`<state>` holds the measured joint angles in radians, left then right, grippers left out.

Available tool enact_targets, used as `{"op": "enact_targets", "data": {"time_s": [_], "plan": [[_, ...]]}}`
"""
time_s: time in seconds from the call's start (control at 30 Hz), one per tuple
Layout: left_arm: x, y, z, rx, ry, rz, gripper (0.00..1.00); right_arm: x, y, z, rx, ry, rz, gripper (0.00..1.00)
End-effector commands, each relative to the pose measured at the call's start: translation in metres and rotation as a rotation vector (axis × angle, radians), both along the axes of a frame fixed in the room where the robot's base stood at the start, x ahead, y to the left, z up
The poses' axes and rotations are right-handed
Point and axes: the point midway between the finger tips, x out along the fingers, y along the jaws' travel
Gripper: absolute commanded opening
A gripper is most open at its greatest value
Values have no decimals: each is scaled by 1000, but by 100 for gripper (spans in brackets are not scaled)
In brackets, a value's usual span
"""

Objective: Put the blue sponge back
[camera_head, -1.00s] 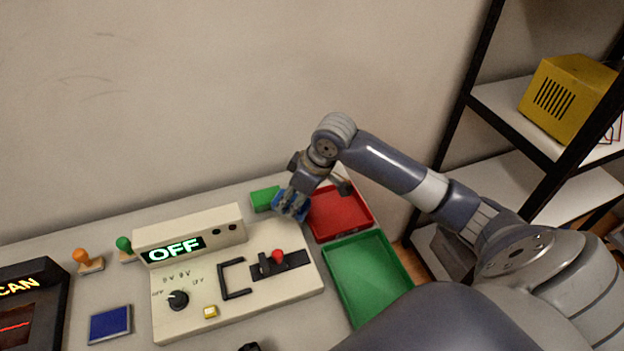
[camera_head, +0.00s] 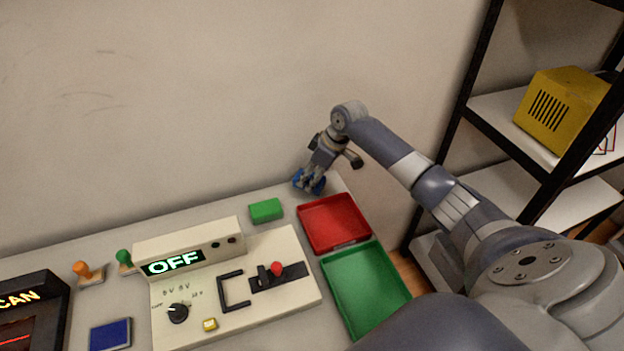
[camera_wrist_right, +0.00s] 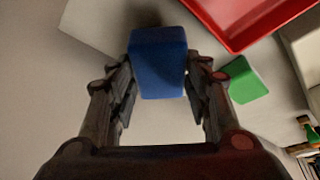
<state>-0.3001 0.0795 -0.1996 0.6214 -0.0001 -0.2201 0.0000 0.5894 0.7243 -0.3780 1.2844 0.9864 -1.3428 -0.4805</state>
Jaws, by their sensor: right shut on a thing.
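The blue sponge (camera_head: 298,180) is a small blue block between the fingers of my right gripper (camera_head: 310,180), near the back edge of the table, behind the red tray. In the right wrist view the sponge (camera_wrist_right: 158,62) sits between the two fingertips of the right gripper (camera_wrist_right: 160,85). The gripper is shut on it. I cannot tell for certain whether the sponge touches the table. My left gripper is not in view.
A green block (camera_head: 266,210) lies left of the red tray (camera_head: 326,242). A green tray (camera_head: 336,305) is in front of the red one. A control box with an OFF display (camera_head: 190,232) stands to the left. A black-framed shelf (camera_head: 480,105) stands at the right.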

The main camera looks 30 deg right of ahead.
Motion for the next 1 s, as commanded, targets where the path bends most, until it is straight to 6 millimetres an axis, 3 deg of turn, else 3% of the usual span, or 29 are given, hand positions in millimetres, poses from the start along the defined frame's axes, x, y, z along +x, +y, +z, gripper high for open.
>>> {"op": "enact_targets", "data": {"time_s": [0.13,0.5,0.53,0.6,1.0], "plan": [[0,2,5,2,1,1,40,-1,1,-19,0,2,-1,26],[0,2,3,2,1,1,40,-1,0,-25,-1,0,0,26],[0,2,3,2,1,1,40,0,0,-25,-1,0,0,47],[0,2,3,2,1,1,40,-1,0,-24,-1,0,0,63],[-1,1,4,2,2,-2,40,0,0,-21,-1,0,0,65]]}}
